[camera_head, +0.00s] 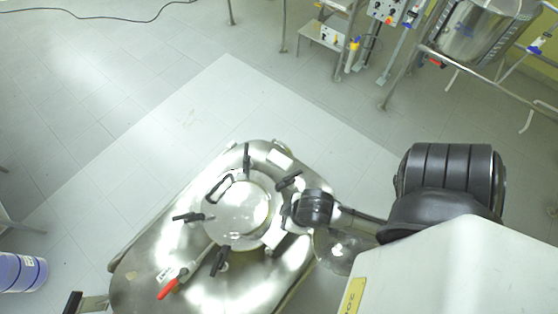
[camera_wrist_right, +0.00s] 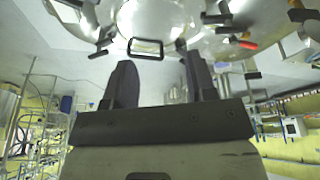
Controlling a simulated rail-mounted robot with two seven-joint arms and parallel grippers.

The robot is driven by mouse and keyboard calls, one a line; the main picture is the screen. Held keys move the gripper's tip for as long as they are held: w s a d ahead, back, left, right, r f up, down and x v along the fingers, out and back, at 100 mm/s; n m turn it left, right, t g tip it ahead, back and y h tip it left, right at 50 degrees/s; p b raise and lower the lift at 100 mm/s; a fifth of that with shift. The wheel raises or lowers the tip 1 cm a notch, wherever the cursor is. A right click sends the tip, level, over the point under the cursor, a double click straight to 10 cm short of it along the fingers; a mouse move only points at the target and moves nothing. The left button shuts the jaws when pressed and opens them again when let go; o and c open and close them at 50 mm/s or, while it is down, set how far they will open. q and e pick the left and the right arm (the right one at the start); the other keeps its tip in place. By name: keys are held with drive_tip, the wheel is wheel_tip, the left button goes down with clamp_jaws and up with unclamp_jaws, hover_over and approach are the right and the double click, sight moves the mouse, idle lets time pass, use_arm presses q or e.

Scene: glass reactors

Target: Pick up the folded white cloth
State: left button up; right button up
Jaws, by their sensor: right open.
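I cannot make out a folded white cloth for certain. A small pale rectangular patch (camera_head: 280,157) lies at the far edge of the steel vessel top in the head view; it may be cloth or a glare. My right gripper (camera_wrist_right: 160,66) is open and empty in the wrist view, its two dark fingers pointing toward the vessel lid. In the head view my right wrist reaches in from the right beside the lid, and its fingers are hard to make out. My left gripper is not clearly in view.
The steel vessel (camera_head: 150,262) has a round shiny lid (camera_head: 240,212) ringed by several black clamp knobs, with a black loop handle (camera_wrist_right: 145,57). A red-handled valve (camera_head: 168,290) is near its front. A blue-white container (camera_head: 22,272) stands at left.

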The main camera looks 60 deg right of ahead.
drive_tip(key=o, duration=0.9)
drive_tip(key=shift+a, duration=0.15)
